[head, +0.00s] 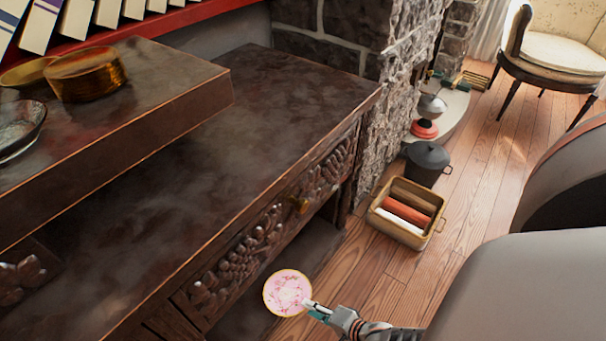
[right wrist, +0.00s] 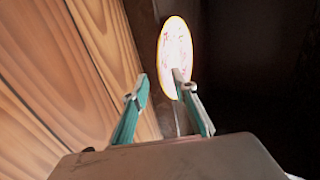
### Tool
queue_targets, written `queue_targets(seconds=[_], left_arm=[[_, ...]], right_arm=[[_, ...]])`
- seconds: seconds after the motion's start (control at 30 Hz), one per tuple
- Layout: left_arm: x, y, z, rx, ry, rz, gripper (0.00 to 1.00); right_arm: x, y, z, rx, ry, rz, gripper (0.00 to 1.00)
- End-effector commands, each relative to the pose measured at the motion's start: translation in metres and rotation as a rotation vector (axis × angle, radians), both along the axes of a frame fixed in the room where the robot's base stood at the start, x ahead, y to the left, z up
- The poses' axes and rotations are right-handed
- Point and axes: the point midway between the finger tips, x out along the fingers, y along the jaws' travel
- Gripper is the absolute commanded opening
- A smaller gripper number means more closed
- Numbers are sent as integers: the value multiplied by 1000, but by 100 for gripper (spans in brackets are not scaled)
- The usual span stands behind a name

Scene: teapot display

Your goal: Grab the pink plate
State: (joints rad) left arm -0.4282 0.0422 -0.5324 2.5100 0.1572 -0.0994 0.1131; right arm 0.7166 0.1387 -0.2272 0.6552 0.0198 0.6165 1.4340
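The pink plate (head: 285,291) is round, with a pale pink pattern and a thin gold rim. It shows low in the head view, in front of the dark carved cabinet. My right gripper (head: 314,308) is at its right edge, with a fingertip overlapping the rim. In the right wrist view the plate (right wrist: 172,50) appears as a narrow upright oval just beyond the fingertips. My right gripper (right wrist: 162,88) has its fingers apart, and the right finger covers part of the plate. I cannot tell if they touch. What supports the plate is unclear. My left gripper is not in view.
The dark cabinet (head: 270,95) fills the left and middle, with a raised step holding golden dishes (head: 88,75). A basket with rolls (head: 398,237) and a black pot (head: 427,160) stand on the wooden floor (head: 470,220) at right. Open floor lies beyond them.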

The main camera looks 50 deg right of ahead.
Motion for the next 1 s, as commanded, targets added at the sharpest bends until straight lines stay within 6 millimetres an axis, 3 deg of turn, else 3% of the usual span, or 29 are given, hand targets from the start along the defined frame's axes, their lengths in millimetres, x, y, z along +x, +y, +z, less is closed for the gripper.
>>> queue_targets(seconds=[0.03,0.2,0.6,0.83,1.0], left_arm=[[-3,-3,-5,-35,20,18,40],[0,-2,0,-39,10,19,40],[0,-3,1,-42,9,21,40],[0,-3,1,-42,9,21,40],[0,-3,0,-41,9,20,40]], right_arm=[[-1,0,-9,0,8,1,27],[13,1,-8,-1,1,1,27],[16,1,-10,-1,0,1,27],[16,1,-10,-1,0,1,0],[16,1,-10,-1,0,1,0]])
